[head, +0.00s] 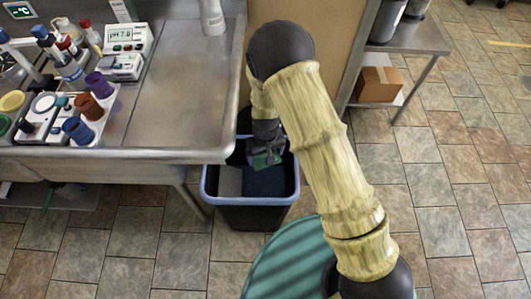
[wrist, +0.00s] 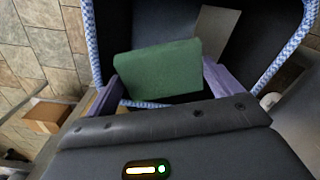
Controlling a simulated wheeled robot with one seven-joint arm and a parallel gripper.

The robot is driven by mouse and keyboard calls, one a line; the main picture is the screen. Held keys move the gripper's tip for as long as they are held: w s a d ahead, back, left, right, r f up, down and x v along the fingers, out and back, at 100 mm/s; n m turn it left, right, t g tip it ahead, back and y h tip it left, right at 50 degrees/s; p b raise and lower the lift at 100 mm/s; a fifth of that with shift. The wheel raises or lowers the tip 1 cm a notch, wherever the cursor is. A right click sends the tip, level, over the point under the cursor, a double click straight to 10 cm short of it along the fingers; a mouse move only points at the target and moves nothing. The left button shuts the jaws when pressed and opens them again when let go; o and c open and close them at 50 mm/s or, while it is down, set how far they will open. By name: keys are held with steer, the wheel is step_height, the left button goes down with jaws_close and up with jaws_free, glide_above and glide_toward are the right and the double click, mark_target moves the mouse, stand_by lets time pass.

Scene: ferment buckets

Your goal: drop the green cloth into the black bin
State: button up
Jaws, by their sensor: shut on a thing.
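The green cloth (wrist: 158,71) is held between the two purple fingers of my gripper (wrist: 160,88) in the wrist view. It also shows as a small green patch in the head view (head: 266,159), partly hidden by my gripper (head: 262,153). The black bin (head: 248,215) stands on the floor with a blue rim. My gripper points down over its opening. In the wrist view the bin's rim (wrist: 97,50) surrounds the cloth on the left and right, with the dark inside behind it. I cannot tell exactly how deep the cloth sits relative to the rim.
A steel bench (head: 180,80) with a pH meter (head: 126,48) and several colored-capped bottles is left of the bin. A teal round surface (head: 290,265) is in front. A shelf with a cardboard box (head: 379,84) stands at the back right. Tiled floor is open at right.

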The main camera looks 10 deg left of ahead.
stand_by(0.4)
steer(key=o, duration=0.6)
stand_by(0.8)
steer(key=shift+r, duration=0.1)
steer(key=shift+r+p, duration=2.4)
steer(key=shift+r, duration=0.55)
